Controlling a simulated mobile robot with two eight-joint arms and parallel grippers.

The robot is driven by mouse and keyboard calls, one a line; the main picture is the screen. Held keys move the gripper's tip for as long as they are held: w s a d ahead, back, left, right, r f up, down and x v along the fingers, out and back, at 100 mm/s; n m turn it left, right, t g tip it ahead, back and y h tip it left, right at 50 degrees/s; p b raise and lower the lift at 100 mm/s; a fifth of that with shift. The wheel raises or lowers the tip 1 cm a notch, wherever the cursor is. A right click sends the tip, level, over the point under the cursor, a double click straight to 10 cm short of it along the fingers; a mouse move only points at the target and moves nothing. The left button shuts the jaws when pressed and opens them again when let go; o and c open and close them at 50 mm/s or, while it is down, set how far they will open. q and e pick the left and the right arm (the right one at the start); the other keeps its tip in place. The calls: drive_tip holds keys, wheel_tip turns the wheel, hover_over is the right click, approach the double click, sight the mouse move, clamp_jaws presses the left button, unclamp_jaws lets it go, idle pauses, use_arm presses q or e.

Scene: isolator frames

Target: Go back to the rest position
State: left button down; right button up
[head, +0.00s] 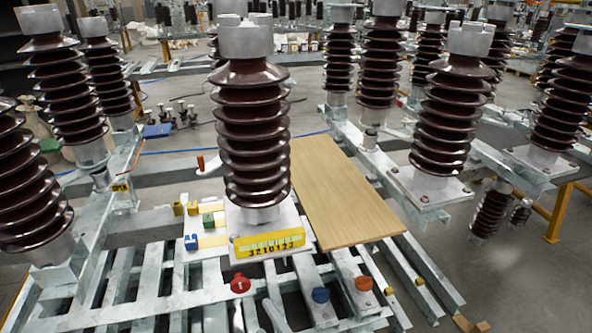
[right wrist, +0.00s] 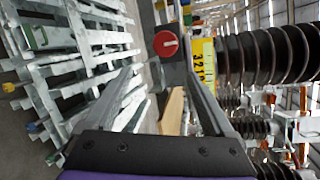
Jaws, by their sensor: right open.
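My right gripper (right wrist: 163,88) is open in the right wrist view, its two grey fingers apart with nothing held between them. A red round knob (right wrist: 165,43) with a white mark is just beyond the fingertips, apart from them as far as I can tell. In the head view the red knob (head: 240,285) sits at the front of the metal frame, below a yellow numbered scale (head: 269,243). The scale also shows in the right wrist view (right wrist: 203,70). My left gripper is in neither view. I cannot clearly make out my right gripper in the head view.
A tall brown ribbed insulator (head: 250,130) stands behind the scale, with several more around. A wooden board (head: 340,190) lies to its right. A blue knob (head: 320,295) and an orange knob (head: 363,283) sit at front. Small blocks (head: 208,221) lie left of the scale.

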drive_tip(key=s+d+f+n+g+h, duration=0.45)
drive_tip(key=s+d+n, duration=0.3)
drive_tip(key=d, duration=0.45)
drive_tip(key=s+d+f+n+g+h, duration=0.35)
drive_tip(key=s+d+f+n, duration=0.35)
drive_tip(key=d, duration=0.5)
use_arm(q)
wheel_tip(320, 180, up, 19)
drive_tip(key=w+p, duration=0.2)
drive_tip(key=p, duration=1.5)
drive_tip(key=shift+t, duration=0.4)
use_arm(e)
drive_tip(key=w+r+n, duration=0.1)
drive_tip(key=w+r, duration=0.2)
drive_tip(key=r, duration=1.8)
drive_tip(key=shift+a+r, duration=0.2)
drive_tip(key=shift+r, duration=0.05)
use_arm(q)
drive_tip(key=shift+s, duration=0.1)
